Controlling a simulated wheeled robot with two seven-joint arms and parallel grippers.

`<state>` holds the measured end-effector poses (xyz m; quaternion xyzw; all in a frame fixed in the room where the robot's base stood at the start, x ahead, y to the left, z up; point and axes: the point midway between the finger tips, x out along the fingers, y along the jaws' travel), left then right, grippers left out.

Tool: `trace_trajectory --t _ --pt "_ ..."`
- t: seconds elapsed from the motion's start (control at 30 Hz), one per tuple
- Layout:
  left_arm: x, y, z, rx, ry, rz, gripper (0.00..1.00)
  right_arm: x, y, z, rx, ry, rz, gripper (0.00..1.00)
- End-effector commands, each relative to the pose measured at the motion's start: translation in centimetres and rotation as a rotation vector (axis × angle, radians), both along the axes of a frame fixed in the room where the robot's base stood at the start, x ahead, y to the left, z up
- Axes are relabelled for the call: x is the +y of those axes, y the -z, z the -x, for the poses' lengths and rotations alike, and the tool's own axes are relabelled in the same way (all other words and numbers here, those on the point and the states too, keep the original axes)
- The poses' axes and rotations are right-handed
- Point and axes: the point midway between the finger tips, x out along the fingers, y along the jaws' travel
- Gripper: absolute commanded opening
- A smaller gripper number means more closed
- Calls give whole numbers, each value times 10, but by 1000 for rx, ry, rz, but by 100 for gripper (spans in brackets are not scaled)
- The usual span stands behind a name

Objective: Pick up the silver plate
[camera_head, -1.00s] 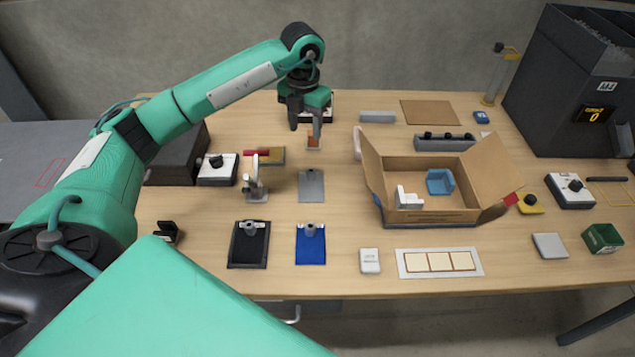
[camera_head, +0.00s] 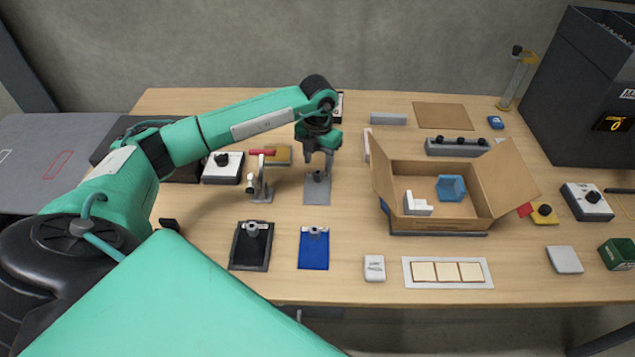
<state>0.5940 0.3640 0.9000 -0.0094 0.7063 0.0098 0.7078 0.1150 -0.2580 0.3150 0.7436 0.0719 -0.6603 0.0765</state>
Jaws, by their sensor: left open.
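The silver plate (camera_head: 317,194) lies flat on the table, left of the cardboard box. It is a grey rectangle with a small raised knob (camera_head: 319,175) at its far end. My left gripper (camera_head: 318,172) is open and points down over the plate's far end, with its fingers around or just above the knob. I cannot tell whether the fingers touch the knob. My right gripper is not in view.
A blue plate (camera_head: 314,250) and a black plate (camera_head: 251,247), each with a knob, lie nearer. A toggle clamp (camera_head: 259,185) with a red handle stands close left of the silver plate. An open cardboard box (camera_head: 441,219) stands to the right.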

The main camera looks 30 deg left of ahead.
Motion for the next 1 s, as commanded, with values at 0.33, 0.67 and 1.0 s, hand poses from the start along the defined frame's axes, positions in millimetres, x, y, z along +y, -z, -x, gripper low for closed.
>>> trace_trajectory --t 0.33,0.67,1.0 --pt "-1 40 0 1 0 0 47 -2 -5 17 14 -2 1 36" --pt "-2 40 0 0 0 1 22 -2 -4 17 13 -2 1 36" --pt "-2 40 0 0 0 1 0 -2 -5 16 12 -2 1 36"
